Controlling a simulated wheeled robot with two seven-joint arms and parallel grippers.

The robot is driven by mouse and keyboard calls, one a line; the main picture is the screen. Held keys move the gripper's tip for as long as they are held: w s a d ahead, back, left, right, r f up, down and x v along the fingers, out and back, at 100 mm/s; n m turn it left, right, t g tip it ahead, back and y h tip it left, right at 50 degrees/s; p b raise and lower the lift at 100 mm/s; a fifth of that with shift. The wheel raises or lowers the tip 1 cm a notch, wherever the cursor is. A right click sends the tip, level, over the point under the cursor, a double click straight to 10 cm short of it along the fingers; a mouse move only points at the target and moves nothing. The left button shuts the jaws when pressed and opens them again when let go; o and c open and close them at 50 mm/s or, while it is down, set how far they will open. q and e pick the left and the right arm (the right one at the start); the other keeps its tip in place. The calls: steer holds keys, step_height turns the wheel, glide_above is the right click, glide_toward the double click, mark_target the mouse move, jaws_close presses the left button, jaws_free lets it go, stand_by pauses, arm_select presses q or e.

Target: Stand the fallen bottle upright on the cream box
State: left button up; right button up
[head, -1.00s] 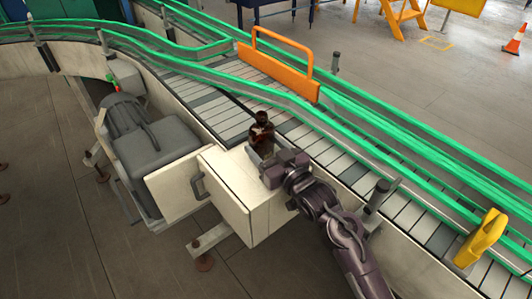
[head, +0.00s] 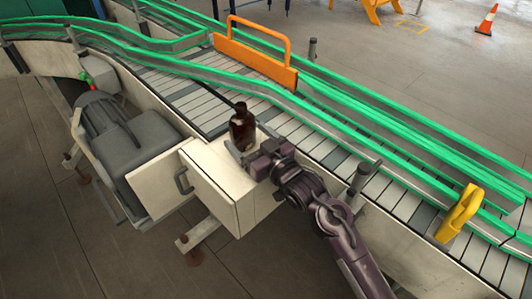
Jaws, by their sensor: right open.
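The amber bottle (head: 242,126), dark brown with a short neck, stands upright at the back of the cream box (head: 208,176), beside the conveyor. My right gripper (head: 250,144) is open at the near right side of the bottle. One grey finger shows low in front of the bottle's base. The other finger is hard to make out, and I cannot tell whether either touches the glass. The bottle's lower edge is partly hidden by the gripper. My left gripper is not in view.
A roller conveyor with green rails (head: 330,110) runs behind the box. An orange hoop guard (head: 255,60) stands across it. A grey motor (head: 125,150) is left of the box, and a yellow bracket (head: 460,214) is at right. The box's front top is clear.

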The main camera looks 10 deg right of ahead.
steer(key=b+v, duration=0.2)
steer(key=v, duration=0.9)
steer(key=shift+f, duration=0.1)
